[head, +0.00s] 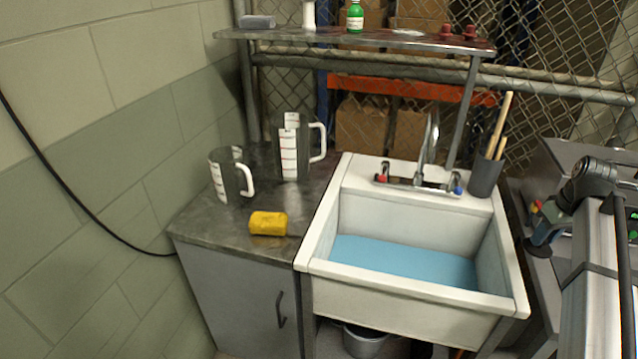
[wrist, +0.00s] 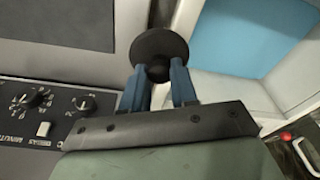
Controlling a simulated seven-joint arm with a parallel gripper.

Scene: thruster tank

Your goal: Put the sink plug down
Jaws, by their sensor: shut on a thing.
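My gripper (wrist: 167,80) has blue fingers and is shut on a black round sink plug (wrist: 159,50), held at the fingertips with its disc face toward the top of the wrist view. In the head view my gripper (head: 545,237) is at the right, outside the sink's right rim and over the grey equipment. The plug is small and dark there. The white sink (head: 316,240) holds blue water (head: 405,262), and the water also shows at the top right of the wrist view (wrist: 243,32). The sink's drain is not visible.
A tap (head: 428,150) and a dark cup of sticks (head: 486,176) stand at the sink's back. A knobbed panel (wrist: 60,110) lies below my gripper.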

